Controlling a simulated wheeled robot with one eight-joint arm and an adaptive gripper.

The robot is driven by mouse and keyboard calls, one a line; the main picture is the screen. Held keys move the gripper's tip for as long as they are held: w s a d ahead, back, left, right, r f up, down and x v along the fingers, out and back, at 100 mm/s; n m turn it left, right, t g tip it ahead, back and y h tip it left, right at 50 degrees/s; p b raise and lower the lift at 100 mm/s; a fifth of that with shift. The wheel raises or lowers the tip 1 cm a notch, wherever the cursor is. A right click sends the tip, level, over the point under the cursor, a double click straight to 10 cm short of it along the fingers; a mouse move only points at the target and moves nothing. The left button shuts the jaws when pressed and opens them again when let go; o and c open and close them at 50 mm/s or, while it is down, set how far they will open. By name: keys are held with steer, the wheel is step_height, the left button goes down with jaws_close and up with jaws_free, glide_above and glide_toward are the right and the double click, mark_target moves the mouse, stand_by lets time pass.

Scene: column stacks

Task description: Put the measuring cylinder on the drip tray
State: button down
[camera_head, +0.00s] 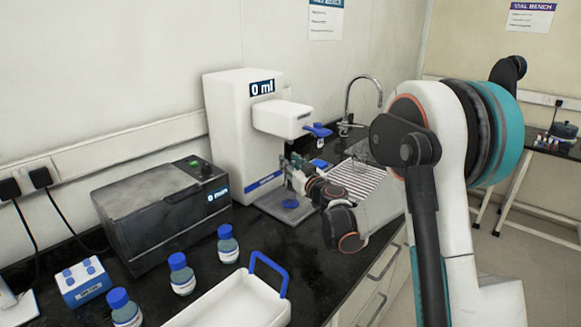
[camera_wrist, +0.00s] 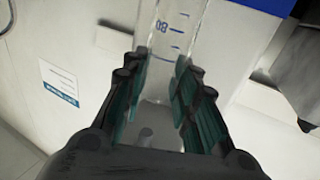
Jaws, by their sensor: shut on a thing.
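The measuring cylinder (camera_wrist: 170,35), clear with blue graduation marks, stands between the green-padded fingers of my gripper (camera_wrist: 162,75) in the wrist view. The fingers are shut on its sides. In the head view my gripper (camera_head: 289,165) is in front of the white dispenser, above the grey drip tray (camera_head: 272,203). The cylinder's body is mostly hidden there by my gripper and wrist. A small blue piece (camera_head: 290,203), which looks like the cylinder's foot, shows over the tray. I cannot tell whether it touches the tray.
The white dispenser (camera_head: 228,125) reads 0 ml; its blue tap (camera_head: 318,130) overhangs beside my gripper. A sink with a tap (camera_head: 350,105) is behind. A dark grey box (camera_head: 160,205), several blue-capped bottles (camera_head: 228,245) and a white tray with blue handle (camera_head: 235,305) occupy the front left.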

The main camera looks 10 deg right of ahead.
steer(key=shift+f, duration=0.1)
steer(key=c, duration=1.3)
jaws_free()
